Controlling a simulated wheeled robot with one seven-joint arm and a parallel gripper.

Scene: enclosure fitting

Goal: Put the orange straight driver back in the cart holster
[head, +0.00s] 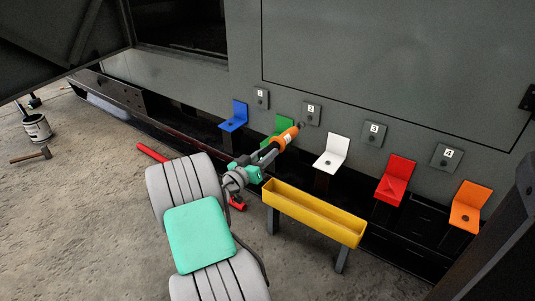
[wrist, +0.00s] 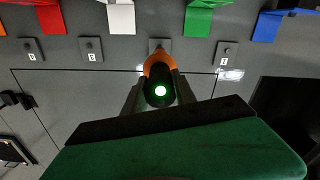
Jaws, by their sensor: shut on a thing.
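The orange straight driver (head: 285,138) is held in my gripper (head: 268,151), pointing up and right towards the plate marked 2 (head: 311,113). In the wrist view the driver (wrist: 159,68) sits between the two fingers of my gripper (wrist: 157,92), and a green light glows on its dark near end. Its tip appears close to plate 2 (wrist: 160,45), but I cannot tell whether they touch. I cannot make out the cart holster in either view.
Blue (head: 234,117), green (head: 279,130), white (head: 330,152), red (head: 395,180) and orange (head: 470,207) brackets line the enclosure. A yellow trough (head: 315,220) stands in front. A hammer (head: 31,156) and a can (head: 37,127) are on the floor at left.

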